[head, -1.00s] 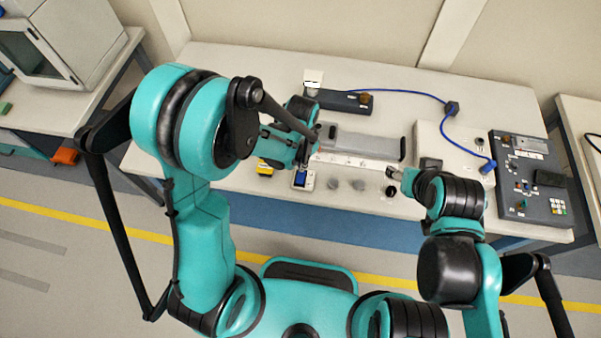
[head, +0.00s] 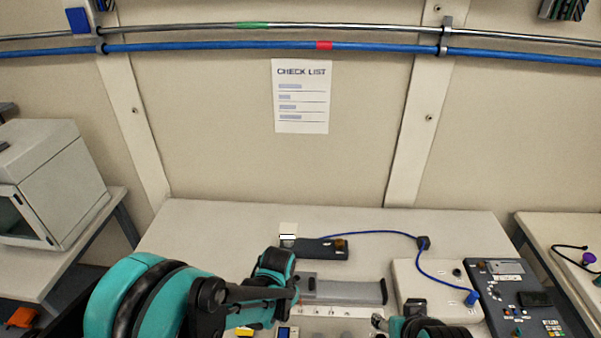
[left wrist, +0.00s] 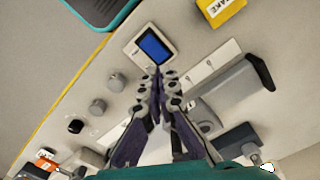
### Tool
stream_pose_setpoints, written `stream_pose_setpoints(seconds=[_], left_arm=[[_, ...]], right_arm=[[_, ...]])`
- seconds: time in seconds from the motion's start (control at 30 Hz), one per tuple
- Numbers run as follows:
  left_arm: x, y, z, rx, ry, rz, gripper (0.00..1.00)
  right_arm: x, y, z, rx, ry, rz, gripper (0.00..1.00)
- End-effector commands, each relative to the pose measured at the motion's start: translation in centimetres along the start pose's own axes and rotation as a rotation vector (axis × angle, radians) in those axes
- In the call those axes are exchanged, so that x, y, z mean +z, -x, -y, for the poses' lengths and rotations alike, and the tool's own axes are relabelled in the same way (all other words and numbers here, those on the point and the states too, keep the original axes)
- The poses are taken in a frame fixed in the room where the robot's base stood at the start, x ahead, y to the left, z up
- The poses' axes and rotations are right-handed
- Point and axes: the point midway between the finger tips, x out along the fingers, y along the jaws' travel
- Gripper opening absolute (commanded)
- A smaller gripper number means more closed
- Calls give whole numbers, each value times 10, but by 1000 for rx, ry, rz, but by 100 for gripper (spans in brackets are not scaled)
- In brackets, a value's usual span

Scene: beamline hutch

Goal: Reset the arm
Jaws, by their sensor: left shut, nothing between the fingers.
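My left gripper (left wrist: 157,76) is shut and empty in the left wrist view. Its fingertips point at a small white device with a blue screen (left wrist: 152,46); whether they touch it is unclear. In the head view my left arm comes in from the lower left and its gripper (head: 292,308) is small, over the near part of the bench beside a grey slide unit (head: 345,291). My right gripper (head: 378,320) shows only partly at the bottom edge, near the white box; its fingers are too small to read.
The bench (head: 200,235) holds a dark control panel (head: 500,295), a white box (head: 440,285), a black unit (head: 322,249) and a blue cable (head: 385,234). A yellow block (left wrist: 220,12) and grey knobs (left wrist: 97,106) flank the screen device. A checklist (head: 301,96) hangs on the wall.

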Motion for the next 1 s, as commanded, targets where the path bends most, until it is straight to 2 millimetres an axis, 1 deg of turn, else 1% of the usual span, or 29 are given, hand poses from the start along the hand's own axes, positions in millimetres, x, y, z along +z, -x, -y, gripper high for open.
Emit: stream_pose_setpoints(seconds=[0.13, 0.27, 0.4, 0.6, 0.7, 0.8, 0.9, 1.0], left_arm=[[3, 8, 3, -6, 20, -21, 0], [12, 32, 12, -25, 79, -86, 0], [30, 64, 24, -55, 169, -190, 0], [63, 97, 35, -96, 298, -342, 0], [81, 108, 38, -116, 361, -418, 0], [98, 114, 40, -134, 417, -487, 0], [111, 117, 41, -148, 460, -543, 0], [118, 119, 42, -157, 489, -582, 0]], right_arm=[[2, -2, 0, 0, 0, 0, 55], [6, -9, 0, 0, 0, 0, 55], [13, -18, 0, 0, 0, 0, 55], [21, -29, 0, 0, 0, 0, 55], [25, -35, 0, 0, 0, 0, 55], [29, -40, 0, 0, 0, 0, 55], [31, -44, 0, 0, 0, 0, 55], [33, -46, 0, 0, 0, 0, 55]])
